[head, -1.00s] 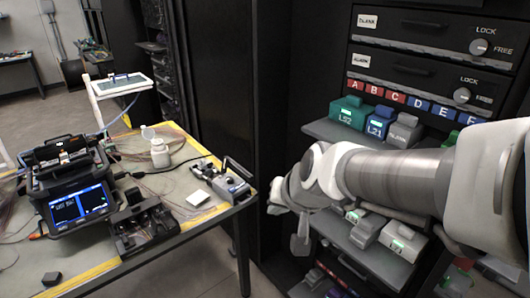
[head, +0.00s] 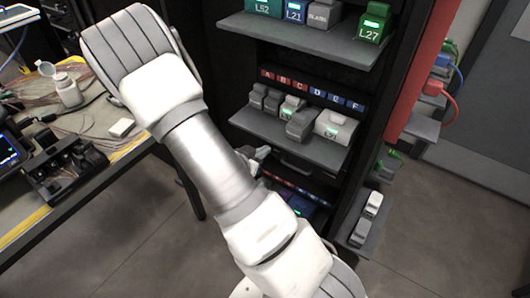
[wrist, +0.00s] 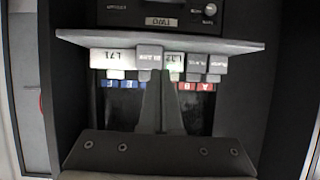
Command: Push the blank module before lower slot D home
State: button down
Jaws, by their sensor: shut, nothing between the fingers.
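The blank module (head: 300,124) is a grey block on the lower shelf (head: 290,148), below slot label D. It stands nearer the shelf's front edge than its neighbours. In the upside-down wrist view the blank module (wrist: 150,56) sits between the white L71 module (wrist: 112,58) and a module with a green light (wrist: 174,62). My gripper (wrist: 158,76) is shut and empty, its dark fingers pointing toward the blank module and covering label D. Contact cannot be told. In the head view my gripper (head: 262,153) is partly hidden, left of and below the module.
Grey modules (head: 264,99) stand at the left of the lower shelf. The wide white module (head: 336,127) is close on the right. A workbench (head: 85,180) stands at the left.

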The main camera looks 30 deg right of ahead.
jog(key=s+d+h, duration=0.1)
jog(key=d, duration=0.1)
jog(key=b, duration=0.6)
send_near(300, 125)
jog(key=shift+w+a+f+x, duration=0.1)
jog(key=shift+w+f+x, duration=0.05)
jog(key=shift+x, duration=1.95)
jog(key=shift+w+a+f+x, duration=0.1)
jog(key=shift+x, duration=1.95)
jog(key=shift+w+a+f+x, duration=0.15)
jog(key=shift+x, duration=1.95)
jog(key=shift+s+a+p, duration=0.15)
jog(key=shift+s+a, duration=0.35)
jog(key=shift+a, duration=0.75)
jog(key=shift+s+a+p, duration=0.15)
jog(key=shift+s+a, duration=0.4)
jog(key=shift+a, duration=0.7)
jog(key=shift+s+a+p, duration=0.15)
jog(key=shift+s+a, duration=0.35)
jog(key=shift+a, duration=0.8)
